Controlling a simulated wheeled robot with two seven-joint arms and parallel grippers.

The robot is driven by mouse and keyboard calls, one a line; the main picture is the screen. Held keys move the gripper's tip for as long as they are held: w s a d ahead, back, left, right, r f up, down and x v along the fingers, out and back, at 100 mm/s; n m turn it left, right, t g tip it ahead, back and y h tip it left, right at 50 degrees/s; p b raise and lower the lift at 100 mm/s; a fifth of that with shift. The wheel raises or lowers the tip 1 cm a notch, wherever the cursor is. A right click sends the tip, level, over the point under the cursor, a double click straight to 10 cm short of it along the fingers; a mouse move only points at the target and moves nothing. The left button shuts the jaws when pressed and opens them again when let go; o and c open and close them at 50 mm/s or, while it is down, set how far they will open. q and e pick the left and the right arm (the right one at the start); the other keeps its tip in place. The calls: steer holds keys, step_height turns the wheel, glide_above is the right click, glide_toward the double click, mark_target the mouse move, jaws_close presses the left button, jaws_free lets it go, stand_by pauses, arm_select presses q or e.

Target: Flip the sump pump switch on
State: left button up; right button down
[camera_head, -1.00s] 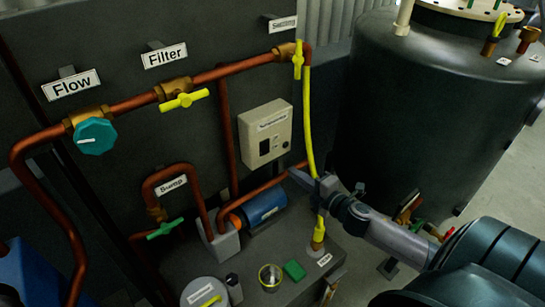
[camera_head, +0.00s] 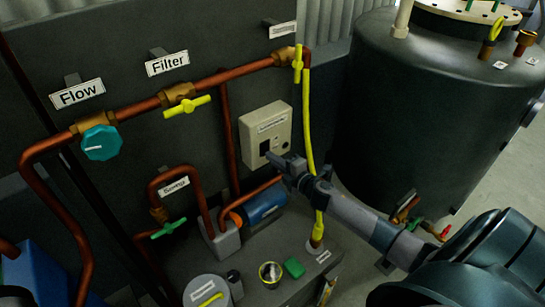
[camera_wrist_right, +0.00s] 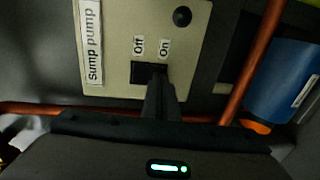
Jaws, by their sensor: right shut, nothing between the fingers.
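The sump pump switch box (camera_head: 265,133) is a beige panel on the dark wall. It carries a black rocker switch (camera_head: 265,147), which in the right wrist view (camera_wrist_right: 142,73) sits below the labels "Off" and "On", beside a "Sump pump" label (camera_wrist_right: 92,42). My right gripper (camera_head: 272,158) is shut and empty, with its tips at the lower part of the box. In the right wrist view the closed fingertips (camera_wrist_right: 160,82) overlap the right, "On" side of the switch. They hide that side, so contact and the rocker's position cannot be told. My left gripper is not in view.
A yellow hose (camera_head: 308,125) runs down just right of the box, close to my right gripper. Copper pipes (camera_head: 225,120) pass left of it. A blue pump (camera_head: 264,208) lies below. A large dark tank (camera_head: 430,110) stands at the right.

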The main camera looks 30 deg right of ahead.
steer(key=shift+w, duration=0.15)
steer(key=shift+w+f, duration=0.1)
steer(key=shift+w, duration=0.1)
stand_by(0.3)
steer(key=shift+f, duration=0.1)
